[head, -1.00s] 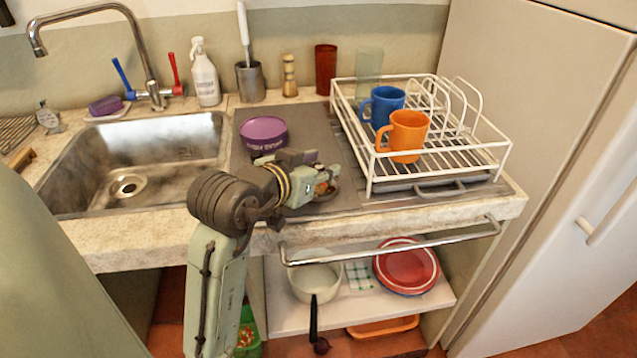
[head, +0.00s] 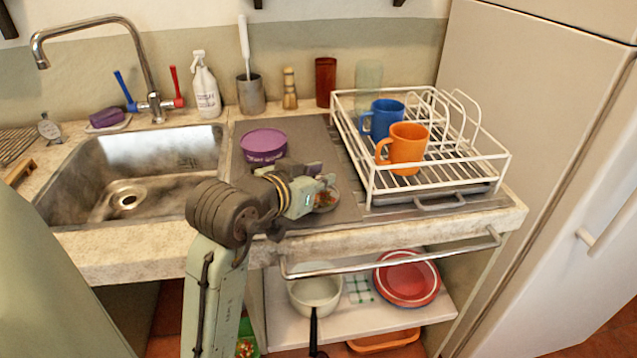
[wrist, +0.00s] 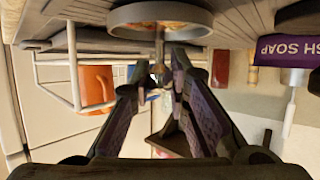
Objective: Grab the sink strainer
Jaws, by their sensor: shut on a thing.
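The sink strainer (head: 326,203) is a small round metal dish with orange-brown bits in it, at the front of the grey drainboard beside the dish rack. In the wrist view, which is upside down, its rim (wrist: 160,14) and thin central stem (wrist: 159,45) show at the top. My gripper (head: 322,184) is above the strainer, partly hiding it. In the wrist view, my gripper's (wrist: 160,75) fingertips are closed around the knob end of the stem. I cannot tell whether the dish rests on the drainboard or is slightly off it.
A purple tin (head: 263,142) stands behind my gripper. To the right is a white dish rack (head: 440,180) with an orange mug (head: 406,147) and a blue mug (head: 384,117). The sink (head: 80,185) is empty on the left. A metal rail (head: 390,260) runs along the counter front.

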